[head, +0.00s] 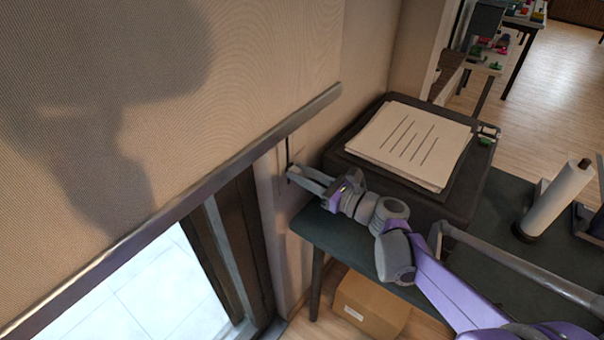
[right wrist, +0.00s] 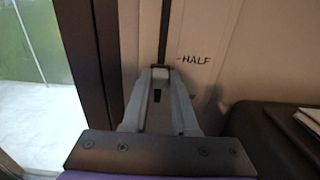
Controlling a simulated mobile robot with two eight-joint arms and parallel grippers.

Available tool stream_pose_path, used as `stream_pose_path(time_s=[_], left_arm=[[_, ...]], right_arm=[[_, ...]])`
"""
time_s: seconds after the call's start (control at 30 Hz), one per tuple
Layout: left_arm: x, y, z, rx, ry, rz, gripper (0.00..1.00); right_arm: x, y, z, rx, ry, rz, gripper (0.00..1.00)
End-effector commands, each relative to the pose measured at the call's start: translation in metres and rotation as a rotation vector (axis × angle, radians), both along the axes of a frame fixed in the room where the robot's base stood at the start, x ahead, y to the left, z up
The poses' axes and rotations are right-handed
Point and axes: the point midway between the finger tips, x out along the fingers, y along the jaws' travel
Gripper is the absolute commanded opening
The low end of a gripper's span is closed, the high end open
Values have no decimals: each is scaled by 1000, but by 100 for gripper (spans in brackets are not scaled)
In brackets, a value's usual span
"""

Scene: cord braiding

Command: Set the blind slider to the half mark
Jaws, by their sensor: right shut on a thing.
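The blind (head: 110,120) hangs over the window at the left in the head view, with a metal bottom bar (head: 200,193) that slants up to the right. My right gripper (head: 290,172) is at the wall beside the window frame. Its fingers (right wrist: 160,72) are shut on the slider, a small dark piece on a dark vertical track (right wrist: 165,35). The fingers hide most of the slider. The HALF mark (right wrist: 196,60) is on the wall plate just right of the track, slightly above the fingertips in the right wrist view. My left gripper is not in view.
A dark table (head: 340,235) stands right of the gripper, bearing a black box-like device with papers (head: 410,143) on top. A paper roll on a stand (head: 555,200) is farther right. A cardboard box (head: 368,303) is on the floor beneath the table.

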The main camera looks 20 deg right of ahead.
Motion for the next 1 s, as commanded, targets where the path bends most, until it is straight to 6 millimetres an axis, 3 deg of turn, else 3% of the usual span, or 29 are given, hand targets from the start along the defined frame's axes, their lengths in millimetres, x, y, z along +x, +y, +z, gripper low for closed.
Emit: stream_pose_path(time_s=[0.43, 0.7, 0.93, 0.97, 1.0], left_arm=[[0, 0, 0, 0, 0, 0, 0], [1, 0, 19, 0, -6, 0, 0], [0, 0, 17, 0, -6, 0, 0], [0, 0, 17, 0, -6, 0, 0], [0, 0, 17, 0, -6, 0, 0]], right_arm=[[0, 0, 0, -1, 1, 0, 0], [0, 0, 23, 0, -1, 0, 0], [0, 0, 20, 0, 0, 0, 0], [0, 0, 20, 0, 0, 0, 28], [0, 0, 20, 0, 0, 0, 36]])
